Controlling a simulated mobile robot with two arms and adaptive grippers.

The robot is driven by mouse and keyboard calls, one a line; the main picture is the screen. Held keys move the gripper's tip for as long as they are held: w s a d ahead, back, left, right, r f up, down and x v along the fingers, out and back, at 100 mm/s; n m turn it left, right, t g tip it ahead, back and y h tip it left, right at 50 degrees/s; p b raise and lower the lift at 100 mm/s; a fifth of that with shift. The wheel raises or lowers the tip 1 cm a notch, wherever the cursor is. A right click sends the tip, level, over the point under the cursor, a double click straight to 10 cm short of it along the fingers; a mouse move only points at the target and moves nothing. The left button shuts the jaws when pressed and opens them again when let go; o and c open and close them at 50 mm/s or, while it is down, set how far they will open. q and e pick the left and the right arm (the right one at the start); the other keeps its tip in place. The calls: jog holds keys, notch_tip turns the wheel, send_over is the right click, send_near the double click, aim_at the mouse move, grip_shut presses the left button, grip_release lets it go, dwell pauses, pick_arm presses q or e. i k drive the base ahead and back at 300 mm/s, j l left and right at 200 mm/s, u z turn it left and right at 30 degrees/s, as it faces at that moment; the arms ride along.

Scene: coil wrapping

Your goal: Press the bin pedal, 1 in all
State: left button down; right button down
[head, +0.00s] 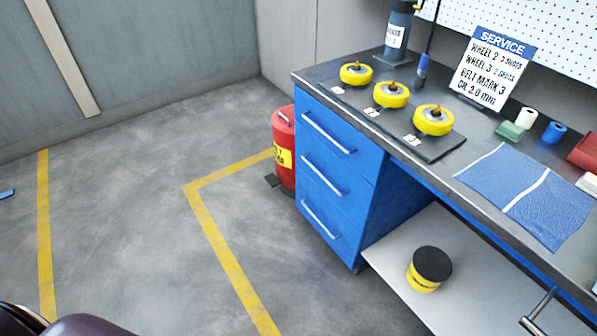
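The bin (284,160) is a red cylinder with a yellow label, standing on the floor against the left side of the blue drawer cabinet. Its lid looks closed. The pedal (271,181) is a small dark plate low at the bin's left front, just above the floor. Neither of my grippers shows in the head view, so nothing of mine is seen touching the pedal or bin.
The blue cabinet (335,170) and workbench (465,172) fill the right side. Several yellow wheels lie on the bench beside a service sign (492,68). A yellow-black can (429,270) stands on the low shelf (392,262). Grey floor left of the bin is open, with yellow lines.

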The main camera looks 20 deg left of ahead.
aim_at(271, 178)
jog(key=i+j+z, duration=0.1)
jog(key=j, duration=0.3)
jog(key=i+j+z, duration=0.15)
jog(key=j, duration=0.25)
jog(key=i+j+z, duration=0.1)
jog(key=j, duration=0.35)
jog(key=i+j+z, duration=0.15)
jog(key=j, duration=0.3)
jog(key=i+j+z, duration=0.1)
jog(key=j, duration=0.35)
jog(key=i+j, duration=0.1)
jog(key=j, duration=0.3)
jog(key=i+j, duration=0.1)
jog(key=j, duration=0.3)
jog(key=i+j, duration=0.15)
jog(key=j, duration=0.25)
jog(key=i+j, duration=0.1)
jog(key=j, duration=0.3)
